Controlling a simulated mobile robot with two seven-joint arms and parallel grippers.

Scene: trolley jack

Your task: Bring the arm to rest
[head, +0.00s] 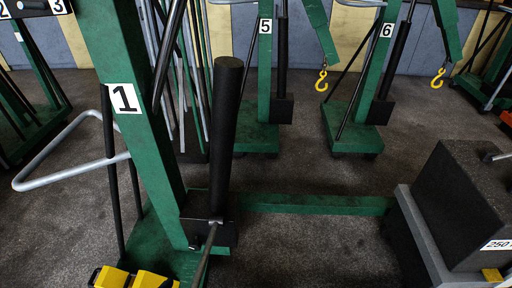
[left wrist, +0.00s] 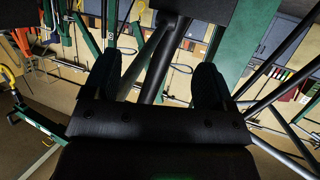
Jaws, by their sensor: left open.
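A green trolley jack marked 1 (head: 150,150) stands upright at left centre in the head view. A thick black cylinder (head: 226,120) rises in front of its post from a black block. A thin metal rod (head: 207,252) runs from that block towards the bottom edge. My left gripper (left wrist: 157,78) shows in the left wrist view with its two dark fingers spread apart. A dark bar (left wrist: 165,55) appears between or behind the fingers; I cannot tell its distance. It does not look gripped. Neither gripper shows in the head view.
A dark block labelled 250 (head: 465,200) rests on a grey base at right. Green hoists marked 5 (head: 265,70) and 6 (head: 375,75) stand behind, with yellow hooks. A bent grey handle (head: 65,175) sticks out left. Yellow parts (head: 130,278) show at the bottom edge. Dark floor (head: 320,235) is clear at centre right.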

